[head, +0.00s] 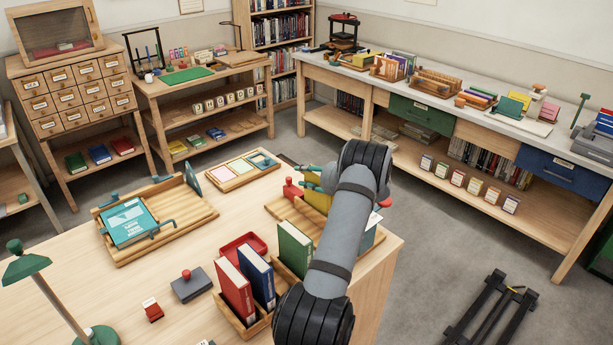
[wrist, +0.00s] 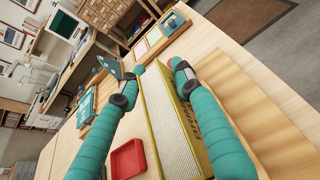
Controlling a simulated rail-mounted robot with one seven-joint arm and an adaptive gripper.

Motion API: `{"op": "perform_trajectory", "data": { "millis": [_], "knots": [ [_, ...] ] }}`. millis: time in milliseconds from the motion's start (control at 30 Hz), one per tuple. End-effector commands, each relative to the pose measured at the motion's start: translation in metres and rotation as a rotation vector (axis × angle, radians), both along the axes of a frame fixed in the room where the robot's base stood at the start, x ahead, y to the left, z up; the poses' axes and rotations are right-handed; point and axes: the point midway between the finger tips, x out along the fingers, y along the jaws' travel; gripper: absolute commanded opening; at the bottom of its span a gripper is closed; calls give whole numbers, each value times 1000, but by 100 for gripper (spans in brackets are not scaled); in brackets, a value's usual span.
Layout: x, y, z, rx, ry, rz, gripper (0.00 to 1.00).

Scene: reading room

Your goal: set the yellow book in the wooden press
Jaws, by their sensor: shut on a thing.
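The yellow book (wrist: 190,125) stands between the two teal fingers of my gripper (wrist: 156,80) in the wrist view. Its pale page edges face the camera and lettering shows on the yellow side. In the head view, a small part of the yellow book (head: 318,199) shows left of my arm, above the table's right end, with my gripper (head: 312,177) around its upper part. My arm hides the rest. I cannot tell for sure which fixture is the wooden press; a wooden base (head: 285,207) lies below the book, partly hidden, with a red piece (head: 291,190) beside it.
A wooden board with clamps (head: 185,220) holds a teal book (head: 128,222) at left. A red tray (head: 243,247) and a card tray (head: 243,170) stand nearby. A long bench (head: 480,110) lies beyond the aisle.

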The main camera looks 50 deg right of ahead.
Motion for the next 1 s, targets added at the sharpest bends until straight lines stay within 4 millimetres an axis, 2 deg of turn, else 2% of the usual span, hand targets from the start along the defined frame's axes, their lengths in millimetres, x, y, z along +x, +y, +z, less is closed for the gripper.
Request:
{"op": "perform_trajectory", "data": {
  "millis": [967,1000],
  "knots": [
    [1,0,2,-1,-2,0,0],
    [1,0,2,-1,-2,0,34]
  ]
}}
